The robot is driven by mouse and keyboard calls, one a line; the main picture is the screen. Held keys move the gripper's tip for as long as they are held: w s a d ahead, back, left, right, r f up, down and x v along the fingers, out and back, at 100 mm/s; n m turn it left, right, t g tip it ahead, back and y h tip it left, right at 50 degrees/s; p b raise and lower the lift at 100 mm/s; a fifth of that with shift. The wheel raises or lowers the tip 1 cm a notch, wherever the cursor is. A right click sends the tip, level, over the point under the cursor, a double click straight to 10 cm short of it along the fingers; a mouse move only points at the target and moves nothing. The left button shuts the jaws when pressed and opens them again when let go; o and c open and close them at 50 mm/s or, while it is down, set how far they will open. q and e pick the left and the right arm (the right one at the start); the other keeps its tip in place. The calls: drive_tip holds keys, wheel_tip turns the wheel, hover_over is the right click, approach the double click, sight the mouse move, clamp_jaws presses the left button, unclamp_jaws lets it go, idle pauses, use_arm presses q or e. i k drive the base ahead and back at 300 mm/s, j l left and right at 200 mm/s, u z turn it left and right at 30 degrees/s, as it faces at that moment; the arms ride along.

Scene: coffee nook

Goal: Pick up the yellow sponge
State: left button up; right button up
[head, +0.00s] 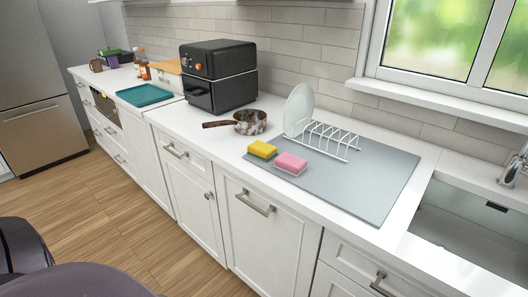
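The yellow sponge (263,148) lies flat on the left part of a grey mat (375,190) on the white counter. It has a yellow top and a darker lower layer. A pink sponge (291,161) lies just to its right and slightly nearer to me, with a pale lower layer. Neither of my grippers is in view. Dark, rounded parts at the lower left look like parts of my own body.
A white dish rack (330,140) with a white plate (299,108) stands behind the sponges. A pan (250,122) with a brown handle is to their left, before a black oven (218,75). A sink (470,235) is at the right. Bare counter lies in front of the yellow sponge.

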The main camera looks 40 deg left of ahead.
sight(262, 151)
drive_tip(key=u, duration=1.25)
drive_tip(key=z, duration=1.65)
drive_tip(key=u, duration=1.2)
